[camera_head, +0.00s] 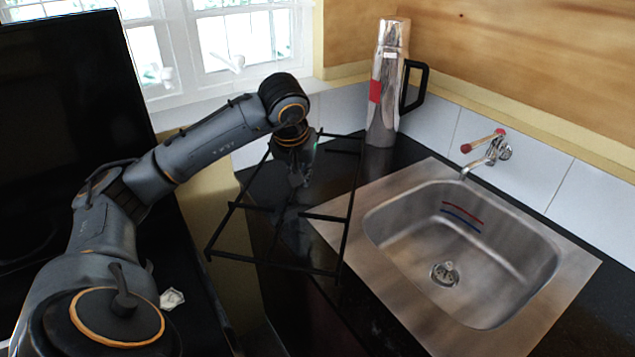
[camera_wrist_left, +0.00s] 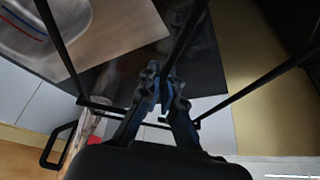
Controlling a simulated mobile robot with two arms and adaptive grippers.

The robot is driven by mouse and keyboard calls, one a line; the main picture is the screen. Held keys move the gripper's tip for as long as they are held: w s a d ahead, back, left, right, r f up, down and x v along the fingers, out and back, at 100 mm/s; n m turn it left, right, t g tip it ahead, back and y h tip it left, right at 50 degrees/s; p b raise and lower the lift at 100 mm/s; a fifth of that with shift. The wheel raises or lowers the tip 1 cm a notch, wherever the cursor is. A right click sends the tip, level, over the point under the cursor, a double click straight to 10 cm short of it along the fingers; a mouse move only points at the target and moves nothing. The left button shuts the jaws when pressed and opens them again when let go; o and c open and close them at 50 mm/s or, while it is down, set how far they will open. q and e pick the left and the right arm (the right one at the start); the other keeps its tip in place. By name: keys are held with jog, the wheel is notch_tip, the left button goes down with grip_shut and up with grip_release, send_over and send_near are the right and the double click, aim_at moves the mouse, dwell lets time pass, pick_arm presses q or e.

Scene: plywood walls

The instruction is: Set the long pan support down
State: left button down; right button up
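The long pan support (camera_head: 272,264) is a black open frame of thin bars, left of the sink. It appears to be held above the dark counter, with its near left corner reaching past the counter's edge in the head view. My left gripper (camera_head: 300,180) points down at the frame's middle bar. In the left wrist view, the fingers (camera_wrist_left: 164,80) are close together around a bar of the pan support (camera_wrist_left: 58,45). The exact contact is dark and hard to see. The gap between frame and counter cannot be judged. My right gripper is in neither view.
The steel sink (camera_head: 400,290) takes up the right side of the counter, with a wall tap (camera_head: 490,152) behind it. A tall silver flask (camera_head: 386,85) with a black handle stands at the back, close to the frame's far end. A window is behind.

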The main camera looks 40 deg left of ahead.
pick_arm(q)
jog(key=w+a+f, duration=0.1)
jog(key=w+f, duration=0.1)
jog(key=w+a+f+p, duration=0.1)
jog(key=w+f, duration=0.1)
jog(key=w, duration=0.1)
jog(key=w+a+f+p, duration=0.1)
jog(key=w+f, duration=0.1)
jog(key=f, duration=0.1)
jog(key=shift+w+a, duration=0.3)
notch_tip(320, 180, down, 3)
jog(key=shift+w+r+p, duration=0.1)
jog(key=shift+r+p, duration=0.1)
jog(key=shift+p, duration=0.45)
jog(key=shift+a+f, duration=0.1)
jog(key=shift+f, duration=0.3)
jog(key=c, duration=2)
grip_release()
jog(key=shift+f, duration=0.2)
jog(key=o, duration=0.5)
jog(key=shift+c, duration=0.2)
